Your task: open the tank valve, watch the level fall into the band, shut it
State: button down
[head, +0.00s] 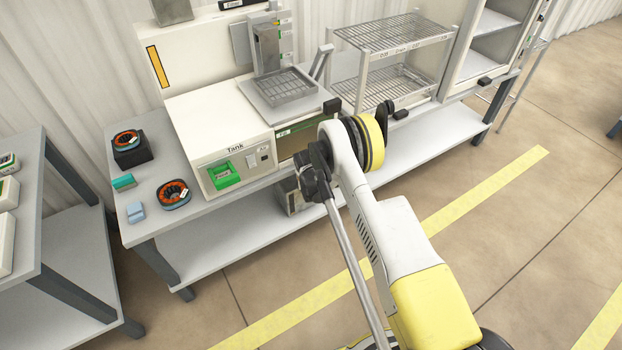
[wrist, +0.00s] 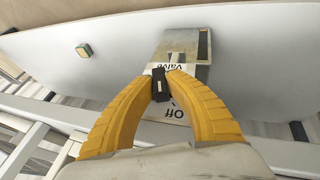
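In the head view the white tank unit (head: 215,118), marked "Tank", stands on the grey bench. A dark window (head: 291,145) under a green label shows on its front, partly behind my arm; I cannot read a level there. In the wrist view a small black valve handle (wrist: 160,88) sits on a plate (wrist: 182,48) with the words "Valve" and "Off". The two yellow fingers of my gripper (wrist: 161,76) are closed in on both sides of the handle and appear to touch it.
Several small parts, such as a wound ring (head: 174,194) and a blue block (head: 136,211), lie on the bench's left end. A wire rack (head: 395,60) stands right of the tank. Another table (head: 20,215) is at far left. The floor in front is clear.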

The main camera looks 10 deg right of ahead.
jog(key=shift+y, duration=0.6)
jog(key=c, duration=1.3)
grip_release()
jog(key=shift+c, duration=0.2)
jog(key=v, duration=1.2)
jog(key=shift+w, duration=0.2)
